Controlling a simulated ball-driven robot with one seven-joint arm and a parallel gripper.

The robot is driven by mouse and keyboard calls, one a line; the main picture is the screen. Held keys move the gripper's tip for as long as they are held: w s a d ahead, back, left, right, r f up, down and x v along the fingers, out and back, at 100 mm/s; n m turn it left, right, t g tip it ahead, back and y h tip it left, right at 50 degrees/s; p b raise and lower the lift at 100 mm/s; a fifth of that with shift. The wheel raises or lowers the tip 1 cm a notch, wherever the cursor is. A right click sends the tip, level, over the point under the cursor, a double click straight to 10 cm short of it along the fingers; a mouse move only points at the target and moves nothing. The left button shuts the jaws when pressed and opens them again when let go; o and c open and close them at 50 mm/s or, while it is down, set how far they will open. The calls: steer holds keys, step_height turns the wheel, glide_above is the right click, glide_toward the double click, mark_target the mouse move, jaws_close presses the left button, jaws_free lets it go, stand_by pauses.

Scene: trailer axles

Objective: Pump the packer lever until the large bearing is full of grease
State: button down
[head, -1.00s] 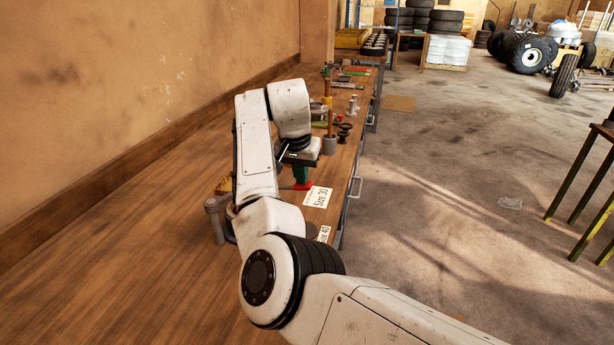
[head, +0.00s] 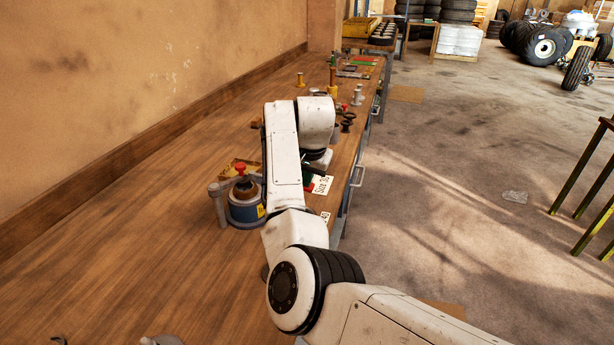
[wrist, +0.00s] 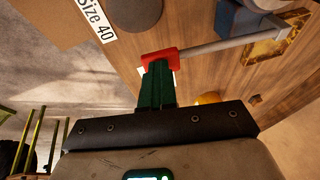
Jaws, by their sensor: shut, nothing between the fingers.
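The grease packer (head: 246,210), a blue-grey pot with a yellow label, stands on the bench left of my arm. In the wrist view the grey lever (wrist: 222,43) runs from the upper right to a red grip (wrist: 160,60). My gripper (wrist: 159,70) has its green fingers shut, with the tips at the red grip; I cannot tell whether they touch.
A Size 30 card (head: 320,185) lies near the bench's front edge; a Size 40 card (wrist: 92,18) shows in the wrist view. A brown-yellow tray (wrist: 280,42) lies beyond the lever. Spools and tools stand farther along the bench (head: 130,250), whose near left part is mostly clear.

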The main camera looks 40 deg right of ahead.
steer(key=shift+s+f, duration=0.25)
steer(key=shift+f, duration=0.2)
steer(key=r+p, duration=0.5)
steer(key=shift+d+r, duration=0.2)
steer(key=d+b+v, duration=0.1)
steer(key=b+v, duration=0.1)
steer(key=v, duration=0.7)
steer(key=shift+s+a, duration=0.3)
steer(key=shift+a, duration=0.1)
steer(key=shift+r, duration=0.15)
